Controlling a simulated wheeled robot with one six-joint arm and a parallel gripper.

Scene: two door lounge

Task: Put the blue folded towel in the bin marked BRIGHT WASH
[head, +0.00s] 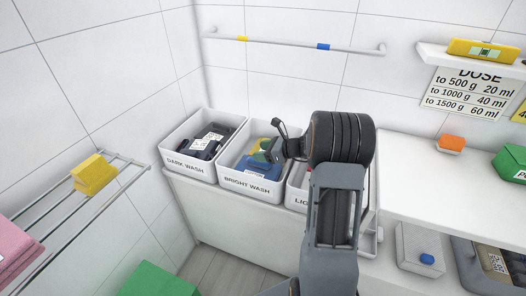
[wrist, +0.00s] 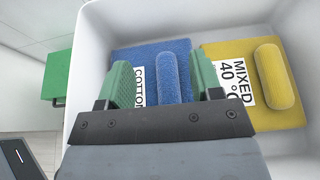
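The blue folded towel (wrist: 172,78), with a raised roll and a COTTON label, lies inside the white bin marked BRIGHT WASH (head: 251,189). Its blue also shows in that bin in the head view (head: 259,173). My gripper (head: 266,152) is low over this bin. In the wrist view, its two green fingertips (wrist: 163,84) stand apart on either side of the towel's roll, with a gap on each side. The gripper is open and holds nothing. The lower part of the towel is hidden behind the gripper body.
A yellow folded item marked MIXED 40 (wrist: 279,80) lies beside the towel in the same bin. The DARK WASH bin (head: 184,168) with dark items stands left; a partly hidden bin (head: 299,197) stands right. A rail (head: 290,45) runs along the wall above.

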